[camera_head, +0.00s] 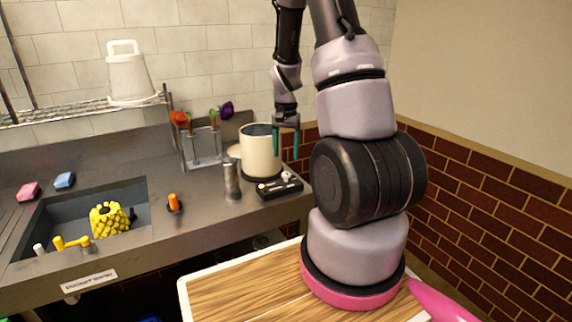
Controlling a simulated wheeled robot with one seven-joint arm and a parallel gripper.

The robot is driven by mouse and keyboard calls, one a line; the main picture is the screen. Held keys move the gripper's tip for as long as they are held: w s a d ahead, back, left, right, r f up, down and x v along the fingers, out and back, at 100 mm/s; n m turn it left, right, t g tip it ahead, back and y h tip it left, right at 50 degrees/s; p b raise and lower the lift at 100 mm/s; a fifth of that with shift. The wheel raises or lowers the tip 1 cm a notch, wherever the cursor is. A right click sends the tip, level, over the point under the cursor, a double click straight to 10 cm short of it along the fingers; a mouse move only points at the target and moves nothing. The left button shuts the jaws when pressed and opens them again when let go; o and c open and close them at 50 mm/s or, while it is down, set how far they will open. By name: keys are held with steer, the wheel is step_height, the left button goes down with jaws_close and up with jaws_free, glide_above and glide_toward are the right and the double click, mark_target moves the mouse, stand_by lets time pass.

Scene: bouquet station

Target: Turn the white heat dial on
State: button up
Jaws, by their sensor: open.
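A small black heater unit (291,188) sits near the right end of the counter. Small pale parts show on its top, among them a white dial (263,186); it is too small to tell which way it is turned. My gripper (286,155) points down with its two teal fingers apart and nothing between them. In the picture it is above the heater unit and overlaps the right side of a cream pot (258,155). I see no contact with the dial.
The pot stands behind the heater unit. A grey metal cylinder (231,182) stands just left of it. A clear holder with flowers (203,147) is behind. A sink with a yellow bumpy object (109,219) is at left. A wooden-topped surface (235,299) is in front.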

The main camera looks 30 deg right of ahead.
steer(key=shift+r, duration=1.8)
steer(key=s+a+r+n+t, duration=0.15)
steer(key=a+r, duration=0.25)
steer(key=r, duration=0.6)
steer(key=s+a+r+n+t+y, duration=0.1)
steer(key=s+a+r, duration=0.3)
steer(key=s+r, duration=0.4)
steer(key=s+a+r+n+t+y, duration=0.1)
steer(key=s+a+r+t, duration=0.3)
steer(key=s+r, duration=0.4)
steer(key=s+a+n, duration=0.1)
steer(key=s, duration=0.1)
steer(key=shift+s+a+r+t, duration=0.25)
steer(key=shift+s+r+t, duration=0.05)
steer(key=shift+t, duration=0.05)
